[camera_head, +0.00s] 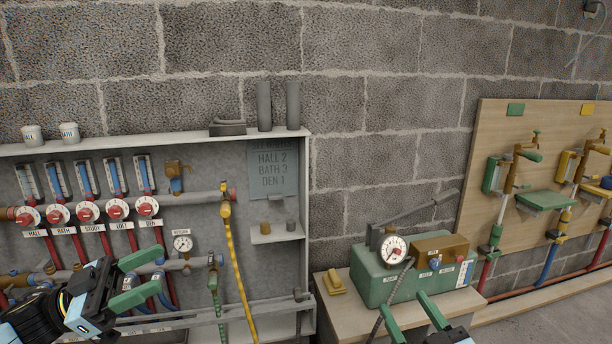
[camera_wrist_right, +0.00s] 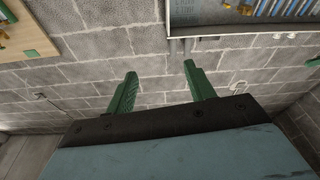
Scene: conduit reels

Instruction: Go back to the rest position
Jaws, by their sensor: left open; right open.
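My left gripper (camera_head: 135,278) is at the lower left of the head view, in front of the manifold cabinet. Its two green fingers are apart, with nothing seen between them. My right gripper (camera_head: 412,318) is at the bottom of the head view, in front of the green pump box (camera_head: 420,272). Its green fingers are apart and empty. In the right wrist view the right gripper (camera_wrist_right: 160,78) also shows open, with only the block wall behind its fingers.
The wall cabinet (camera_head: 309,180) holds red-capped valves (camera_head: 85,211), a yellow hose (camera_head: 233,260) and gauges. The pump box stands on a bench (camera_head: 352,313) beside a yellow item (camera_head: 334,281). A wooden board (camera_head: 480,150) with taps is at right. White pots (camera_head: 32,135) stand on the cabinet top.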

